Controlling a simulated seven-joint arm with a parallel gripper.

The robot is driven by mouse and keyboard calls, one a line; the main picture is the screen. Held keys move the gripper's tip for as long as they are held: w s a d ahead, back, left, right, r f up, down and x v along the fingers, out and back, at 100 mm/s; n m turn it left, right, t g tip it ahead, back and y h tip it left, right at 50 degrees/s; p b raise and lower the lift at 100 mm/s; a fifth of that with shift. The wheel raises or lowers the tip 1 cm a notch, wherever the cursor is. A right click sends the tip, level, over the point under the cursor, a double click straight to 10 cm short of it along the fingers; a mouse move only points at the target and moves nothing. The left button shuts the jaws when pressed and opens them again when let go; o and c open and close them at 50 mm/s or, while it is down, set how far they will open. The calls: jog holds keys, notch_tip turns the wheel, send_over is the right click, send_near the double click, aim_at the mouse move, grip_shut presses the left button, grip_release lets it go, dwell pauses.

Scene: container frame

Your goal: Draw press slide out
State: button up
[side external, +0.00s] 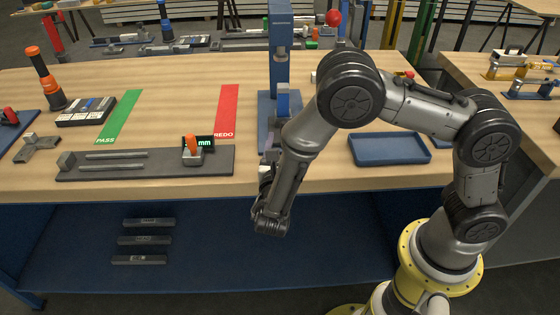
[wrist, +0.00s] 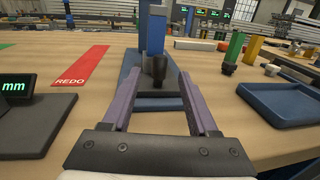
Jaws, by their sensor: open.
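The blue press (side external: 281,45) stands upright on the bench behind my forearm. In the wrist view its blue column (wrist: 152,35) rises straight ahead, with a dark cylindrical part (wrist: 155,75) low in front of it. Its blue base (wrist: 133,63) lies flat on the bench. I cannot clearly tell the slide apart from the base; a dark crosswise piece (wrist: 158,103) shows between the fingers. My gripper (wrist: 157,83) is open, its two purple fingers apart and pointing at the press.
A blue tray (side external: 390,149) lies right of the press. A red REDO strip (side external: 227,110) and green PASS strip (side external: 120,116) lie to the left. A dark gauge fixture (side external: 145,163) with a lit display sits at the front left. Bare wood separates these.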

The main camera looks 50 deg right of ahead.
jog(key=v, duration=0.8)
jog(key=shift+s+a, duration=0.1)
